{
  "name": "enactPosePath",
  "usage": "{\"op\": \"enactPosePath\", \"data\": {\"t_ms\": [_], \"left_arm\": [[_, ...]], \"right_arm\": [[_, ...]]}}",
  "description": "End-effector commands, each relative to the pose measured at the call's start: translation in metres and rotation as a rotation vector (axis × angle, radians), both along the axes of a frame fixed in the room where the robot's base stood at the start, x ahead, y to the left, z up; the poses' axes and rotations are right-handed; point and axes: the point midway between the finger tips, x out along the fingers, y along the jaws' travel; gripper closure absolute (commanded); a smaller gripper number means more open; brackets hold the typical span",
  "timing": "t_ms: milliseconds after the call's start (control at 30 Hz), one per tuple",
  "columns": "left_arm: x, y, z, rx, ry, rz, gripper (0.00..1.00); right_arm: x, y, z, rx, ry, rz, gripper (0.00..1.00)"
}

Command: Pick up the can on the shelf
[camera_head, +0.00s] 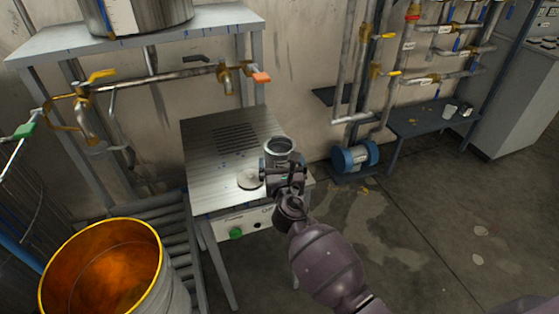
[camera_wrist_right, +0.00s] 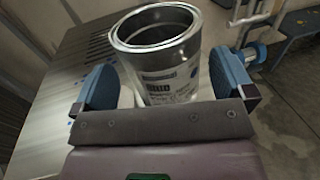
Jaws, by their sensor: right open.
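The can (camera_head: 280,147) is an open-topped silver metal tin standing upright near the right edge of a steel table (camera_head: 215,150). In the right wrist view the can (camera_wrist_right: 165,75) shows a printed label and stands between two blue finger pads. My right gripper (camera_head: 282,168) is open, with one finger on each side of the can; I cannot tell whether either pad touches it. The lower part of the can is hidden behind the gripper. My left gripper is not in view.
A white round lid-like disc (camera_head: 250,180) lies left of the gripper on the table. An orange-lined drum (camera_head: 172,285) stands at lower left. Pipes with valves (camera_head: 180,75) run behind. A blue motor (camera_head: 355,157) and a low bench (camera_head: 430,122) are to the right. The floor at right is mostly clear.

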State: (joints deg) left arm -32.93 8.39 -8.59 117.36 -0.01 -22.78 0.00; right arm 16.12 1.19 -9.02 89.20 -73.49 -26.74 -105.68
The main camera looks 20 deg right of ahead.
Motion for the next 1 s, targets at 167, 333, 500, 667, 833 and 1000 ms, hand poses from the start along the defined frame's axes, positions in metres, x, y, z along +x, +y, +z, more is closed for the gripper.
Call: {"op": "enactPosePath", "data": {"t_ms": [167, 333, 500, 667, 833, 1000], "left_arm": [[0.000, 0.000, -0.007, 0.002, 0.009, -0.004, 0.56], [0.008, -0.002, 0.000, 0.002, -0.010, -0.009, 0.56], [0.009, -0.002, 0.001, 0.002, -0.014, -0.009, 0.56], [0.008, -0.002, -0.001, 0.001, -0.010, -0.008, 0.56], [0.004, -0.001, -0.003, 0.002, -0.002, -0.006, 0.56], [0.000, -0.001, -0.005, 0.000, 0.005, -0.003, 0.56]], "right_arm": [[0.023, -0.005, -0.007, 0.001, 0.003, 0.000, 0.00], [0.034, -0.008, -0.005, 0.000, 0.002, 0.000, 0.00], [0.035, -0.008, -0.004, 0.001, 0.001, 0.000, 0.00], [0.034, -0.008, -0.004, 0.001, 0.001, 0.000, 0.14], [0.034, -0.008, -0.004, 0.001, 0.001, 0.001, 0.36], [0.034, -0.008, -0.004, 0.001, 0.001, 0.001, 0.36]]}}
